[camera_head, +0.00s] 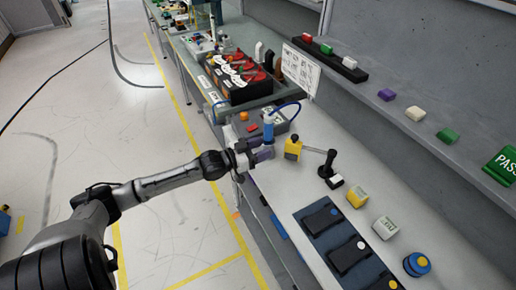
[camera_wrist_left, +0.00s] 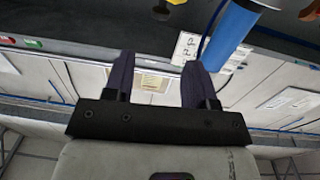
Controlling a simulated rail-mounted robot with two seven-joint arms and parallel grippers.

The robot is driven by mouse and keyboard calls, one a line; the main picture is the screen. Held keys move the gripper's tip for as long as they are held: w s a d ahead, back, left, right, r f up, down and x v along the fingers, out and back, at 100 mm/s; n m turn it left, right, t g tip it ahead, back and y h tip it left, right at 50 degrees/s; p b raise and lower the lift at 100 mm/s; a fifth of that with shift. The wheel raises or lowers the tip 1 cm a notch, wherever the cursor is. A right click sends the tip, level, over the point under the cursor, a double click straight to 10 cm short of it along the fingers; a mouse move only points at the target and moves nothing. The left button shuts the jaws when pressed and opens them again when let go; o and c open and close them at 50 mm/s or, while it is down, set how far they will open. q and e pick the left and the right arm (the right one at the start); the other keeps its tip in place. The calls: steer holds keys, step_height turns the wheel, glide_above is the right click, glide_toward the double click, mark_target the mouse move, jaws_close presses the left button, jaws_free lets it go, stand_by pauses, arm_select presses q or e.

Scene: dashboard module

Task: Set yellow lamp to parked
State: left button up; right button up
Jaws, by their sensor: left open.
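A yellow block-like piece (camera_head: 292,149) with a dark knob on top stands on the grey bench. A thin grey arm runs from beside it to a black post (camera_head: 327,169); this looks like the yellow lamp. My left gripper (camera_head: 262,154) is at the bench's front edge, left of the yellow piece and apart from it. In the left wrist view its two dark fingers (camera_wrist_left: 157,75) are spread with nothing between them. My right gripper is not in view.
A blue cylinder (camera_head: 267,130) with a blue cable stands close beside my left gripper; it also shows in the left wrist view (camera_wrist_left: 230,35). Dark panels (camera_head: 325,218), labelled blocks (camera_head: 384,228) and a blue-yellow button (camera_head: 417,264) lie nearer. A shelf (camera_head: 400,120) overhangs the bench's right side.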

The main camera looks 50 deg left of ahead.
arm_select(q)
steer(key=shift+s, duration=0.4)
steer(key=shift+a, duration=0.1)
